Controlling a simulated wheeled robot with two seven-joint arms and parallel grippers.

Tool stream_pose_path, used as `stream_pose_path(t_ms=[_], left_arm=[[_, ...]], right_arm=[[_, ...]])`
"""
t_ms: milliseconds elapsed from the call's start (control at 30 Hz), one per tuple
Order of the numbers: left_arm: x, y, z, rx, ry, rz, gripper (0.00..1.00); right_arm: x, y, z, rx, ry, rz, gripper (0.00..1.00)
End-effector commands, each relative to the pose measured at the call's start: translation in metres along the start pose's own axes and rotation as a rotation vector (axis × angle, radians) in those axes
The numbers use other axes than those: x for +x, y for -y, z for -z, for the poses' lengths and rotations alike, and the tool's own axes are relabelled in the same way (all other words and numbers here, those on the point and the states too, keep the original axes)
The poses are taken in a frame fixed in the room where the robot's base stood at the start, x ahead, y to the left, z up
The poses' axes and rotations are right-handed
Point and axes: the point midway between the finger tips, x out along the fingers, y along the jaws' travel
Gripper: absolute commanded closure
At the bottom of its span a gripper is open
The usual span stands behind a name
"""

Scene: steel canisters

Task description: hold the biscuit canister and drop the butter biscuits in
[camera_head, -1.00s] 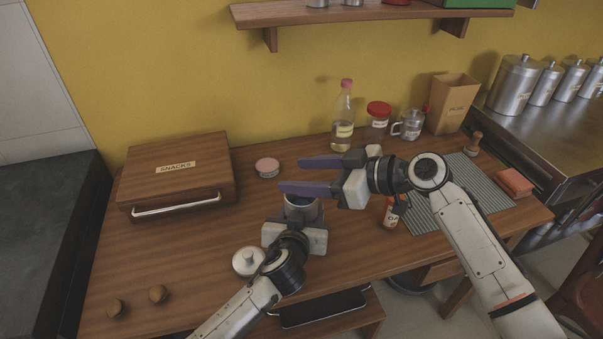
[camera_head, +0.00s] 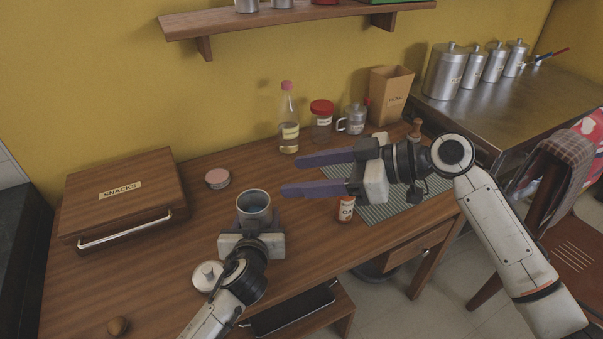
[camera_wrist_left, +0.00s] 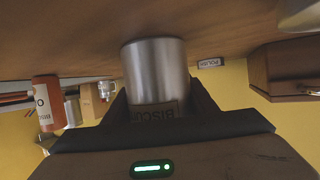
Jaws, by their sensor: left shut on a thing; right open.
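The steel biscuit canister (camera_head: 254,212) stands upright and open-topped at the middle of the table. It also shows in the left wrist view (camera_wrist_left: 156,75), its label upside down. My left gripper (camera_head: 252,226) is shut around it. I cannot tell whether its base touches the table. No biscuit shows inside, but its bottom is hidden. My right gripper (camera_head: 293,176) is open and empty, above the table just right of the canister's mouth. A steel lid (camera_head: 208,276) lies left of my left gripper.
A wooden snacks box (camera_head: 120,195) stands at the left, and a pink-topped tin (camera_head: 217,178) lies behind the canister. A bottle (camera_head: 288,120), a red-lidded jar (camera_head: 321,122) and a glass jug (camera_head: 353,118) stand at the back. An orange bottle (camera_head: 346,208) stands below my right gripper.

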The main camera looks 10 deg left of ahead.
Motion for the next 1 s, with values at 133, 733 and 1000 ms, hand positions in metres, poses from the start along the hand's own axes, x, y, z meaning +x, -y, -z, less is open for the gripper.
stream_pose_path(t_ms=[133,733,1000], left_arm=[[0.0,0.0,0.0,0.0,-0.001,0.0,0.43],[-0.023,-0.001,-0.001,-0.003,0.001,-0.001,0.26],[-0.065,0.0,-0.001,-0.001,0.001,-0.001,0.26]], right_arm=[[0.0,0.0,0.0,0.0,0.0,0.0,0.47],[0.001,0.0,0.0,0.0,0.0,0.0,0.47],[0.001,0.0,0.0,0.0,0.0,0.0,0.47]])
